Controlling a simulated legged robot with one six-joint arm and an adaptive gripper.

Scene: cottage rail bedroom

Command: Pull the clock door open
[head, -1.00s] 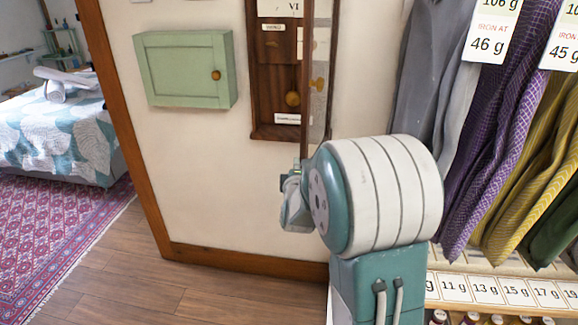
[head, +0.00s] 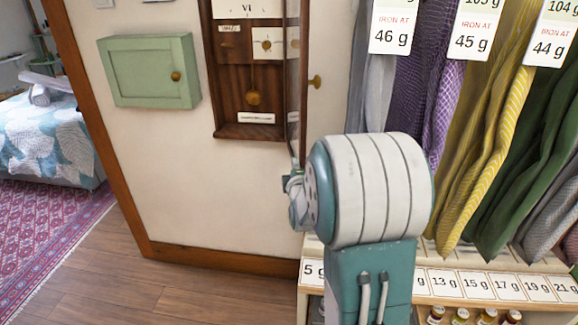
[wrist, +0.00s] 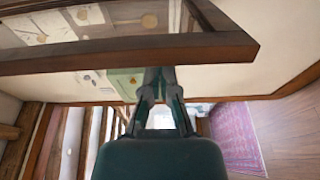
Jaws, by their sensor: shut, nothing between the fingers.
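The wall clock (head: 230,85) is a dark wood case with a brass pendulum in the head view. Its clock door (head: 292,85) stands out from the case's right side, seen nearly edge-on, with a brass knob (head: 316,81) sticking out to the right. In the wrist view the door's wooden frame (wrist: 130,53) and glass cross the top. My gripper (wrist: 160,72) is shut and empty, its fingertips by the frame's lower edge; I cannot tell if they touch it. In the head view my gripper (head: 294,188) is partly hidden by my arm, just below the door.
A small green wall cabinet (head: 150,72) hangs left of the clock. Hanging cloths (head: 460,150) with weight tags and a shelf of labels (head: 480,284) stand to the right. A bed (head: 50,145) and rug lie beyond the doorway at left. Wooden floor below the clock is clear.

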